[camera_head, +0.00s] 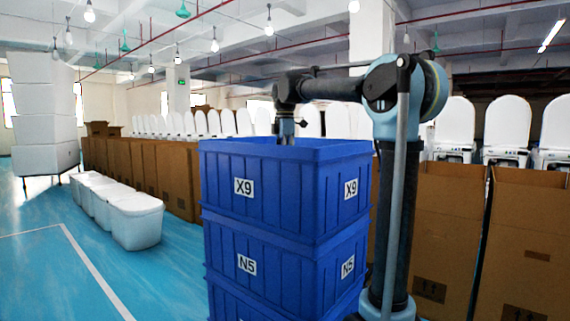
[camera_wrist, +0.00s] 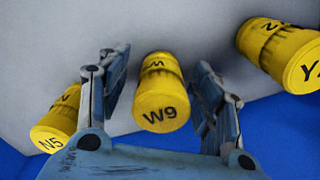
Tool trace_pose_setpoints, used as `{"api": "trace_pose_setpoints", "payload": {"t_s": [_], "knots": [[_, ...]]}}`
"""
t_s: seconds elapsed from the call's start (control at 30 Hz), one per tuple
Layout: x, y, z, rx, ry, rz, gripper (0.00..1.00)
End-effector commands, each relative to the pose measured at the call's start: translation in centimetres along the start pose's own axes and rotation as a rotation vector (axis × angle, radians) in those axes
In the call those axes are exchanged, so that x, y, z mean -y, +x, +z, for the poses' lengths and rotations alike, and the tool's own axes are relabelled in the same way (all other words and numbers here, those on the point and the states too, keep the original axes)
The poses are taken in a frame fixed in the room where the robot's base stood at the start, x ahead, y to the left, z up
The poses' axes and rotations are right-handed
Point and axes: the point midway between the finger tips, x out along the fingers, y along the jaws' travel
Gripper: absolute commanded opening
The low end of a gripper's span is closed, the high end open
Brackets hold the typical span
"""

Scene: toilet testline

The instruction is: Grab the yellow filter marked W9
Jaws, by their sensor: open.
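The yellow filter marked W9 (camera_wrist: 160,105) lies in the middle of the wrist view, its labelled end towards the camera. My gripper (camera_wrist: 160,88) is open, with one finger to the left of the filter and one to the right. Gaps show between the filter and both fingers. In the head view my gripper (camera_head: 285,138) is at the top of the upper blue crate marked X9 (camera_head: 272,195). The crate wall hides the filters there.
A yellow filter marked N5 (camera_wrist: 55,122) lies close outside the left finger. Another yellow filter (camera_wrist: 282,52), its label partly cut off, lies at the upper right. A blue crate wall (camera_wrist: 285,125) borders the grey surface. Cardboard boxes (camera_head: 435,235) stand behind the crates.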

Motion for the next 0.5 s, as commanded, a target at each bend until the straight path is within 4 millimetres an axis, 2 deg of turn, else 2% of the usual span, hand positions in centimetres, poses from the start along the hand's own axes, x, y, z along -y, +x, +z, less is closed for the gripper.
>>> {"api": "trace_pose_setpoints", "payload": {"t_s": [0.23,0.27,0.47,0.5], "knots": [[0.00,0.20,0.01,0.000,0.000,0.000,0.59],[0.00,0.20,0.01,0.000,0.000,0.000,0.57],[-0.01,0.19,0.00,0.000,0.000,0.000,0.12],[-0.01,0.19,0.00,0.000,0.000,0.000,0.10]]}}
